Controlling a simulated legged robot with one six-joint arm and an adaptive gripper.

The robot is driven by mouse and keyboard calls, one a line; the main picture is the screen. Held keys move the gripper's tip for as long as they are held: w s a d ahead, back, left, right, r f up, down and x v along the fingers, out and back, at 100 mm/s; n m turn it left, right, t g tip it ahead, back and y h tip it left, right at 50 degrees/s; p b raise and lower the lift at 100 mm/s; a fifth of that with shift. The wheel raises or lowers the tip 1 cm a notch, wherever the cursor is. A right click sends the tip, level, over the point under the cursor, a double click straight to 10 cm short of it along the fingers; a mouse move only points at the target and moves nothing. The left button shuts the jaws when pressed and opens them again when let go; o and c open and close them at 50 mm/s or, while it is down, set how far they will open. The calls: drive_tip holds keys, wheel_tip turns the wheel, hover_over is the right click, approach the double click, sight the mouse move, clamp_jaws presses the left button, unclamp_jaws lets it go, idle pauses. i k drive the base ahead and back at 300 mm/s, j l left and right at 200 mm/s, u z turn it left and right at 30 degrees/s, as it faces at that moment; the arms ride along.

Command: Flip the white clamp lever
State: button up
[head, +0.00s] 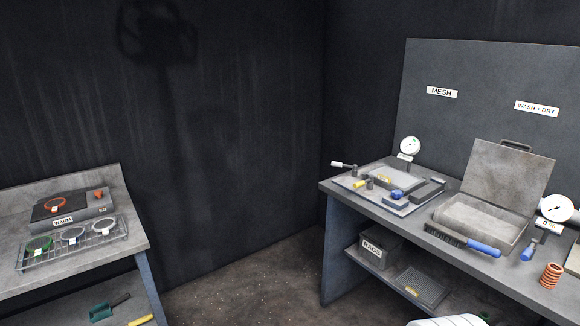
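A small lever with a pale white grip (338,164) and a dark end sticks out at the back left corner of the right bench. It lies close to level, beside a flat fixture plate (352,184) that carries small dark blocks, yellow-marked parts and a blue knob (397,193). This looks like the white clamp lever; its pivot is too small to make out. My gripper is not in view, and nothing is seen touching the lever.
The right bench (330,187) also holds an open metal case (465,212), a blue-handled brush (483,249), dial gauges (410,147) and an orange spring (551,275). A left bench (136,240) holds a rack of round sieves (73,236). Bare floor (245,285) lies between the benches.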

sight(354, 168)
drive_tip(key=i+j+z, duration=0.2)
drive_tip(key=i, duration=0.35)
drive_tip(key=i+j+z, duration=0.2)
drive_tip(key=i, duration=0.4)
drive_tip(key=i+j+z, duration=0.1)
drive_tip(key=i, duration=0.4)
drive_tip(key=i+j, duration=0.15)
drive_tip(key=i, duration=0.3)
drive_tip(key=i+j+z, duration=0.15)
drive_tip(key=i, duration=0.3)
drive_tip(key=i+j, duration=0.25)
drive_tip(key=i, duration=0.25)
drive_tip(key=l+z, duration=0.05)
